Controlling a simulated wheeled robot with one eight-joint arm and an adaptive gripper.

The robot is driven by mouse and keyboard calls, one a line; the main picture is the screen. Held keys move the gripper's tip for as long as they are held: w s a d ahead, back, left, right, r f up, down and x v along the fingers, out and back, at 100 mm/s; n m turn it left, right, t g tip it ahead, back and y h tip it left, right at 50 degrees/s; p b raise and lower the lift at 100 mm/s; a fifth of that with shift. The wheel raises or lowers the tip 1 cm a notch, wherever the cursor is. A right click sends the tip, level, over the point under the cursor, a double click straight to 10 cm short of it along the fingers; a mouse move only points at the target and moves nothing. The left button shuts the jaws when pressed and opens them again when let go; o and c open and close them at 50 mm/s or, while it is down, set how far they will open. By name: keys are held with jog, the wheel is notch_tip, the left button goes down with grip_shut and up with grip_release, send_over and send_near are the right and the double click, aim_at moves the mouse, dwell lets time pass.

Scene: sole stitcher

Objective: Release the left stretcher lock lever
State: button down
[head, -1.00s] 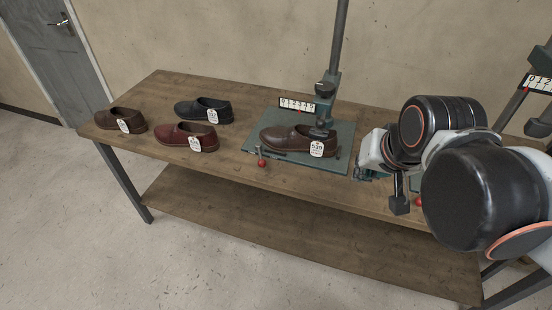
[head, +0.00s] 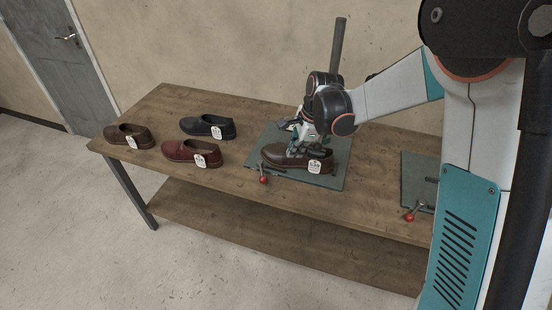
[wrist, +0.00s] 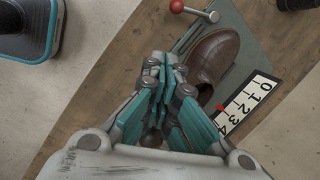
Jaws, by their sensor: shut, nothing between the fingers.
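The left stretcher's lock lever (head: 263,174) has a red ball knob and lies at the front left edge of a green base plate (head: 338,181). In the wrist view the lever's red knob (wrist: 176,6) is at the top, with its rod running to a pivot. A brown tagged shoe (head: 282,157) sits on the plate; its toe shows in the wrist view (wrist: 214,58). My gripper (head: 303,150) is above the shoe, behind the lever and apart from it. In the wrist view my gripper (wrist: 166,78) has its fingers together and empty. The arm hides much of the stretcher post.
A number scale (wrist: 246,104) with a red pointer stands beside the shoe. Several loose shoes, including a red one (head: 191,152), lie on the wooden bench (head: 245,190) at left. A second plate (head: 415,177) with a red-knobbed lever (head: 412,213) is at right.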

aim_at(262, 172)
jog(key=w+a+f+m+g+p, duration=0.1)
jog(key=w+a+f+m+p, duration=0.1)
jog(key=f, duration=0.5)
jog(key=shift+w+a+f+m+y, duration=0.3)
jog(key=shift+w+a+m, duration=0.1)
jog(key=shift+a+m, duration=0.35)
jog(key=b+x, duration=0.2)
jog(key=x, duration=0.8)
jog(key=shift+s+d+b, duration=0.1)
jog(key=shift+s+b, duration=0.05)
jog(key=shift+b, duration=0.15)
jog(key=shift+s+a+m, duration=0.2)
jog(key=shift+a+m, duration=0.1)
jog(key=shift+m, duration=0.05)
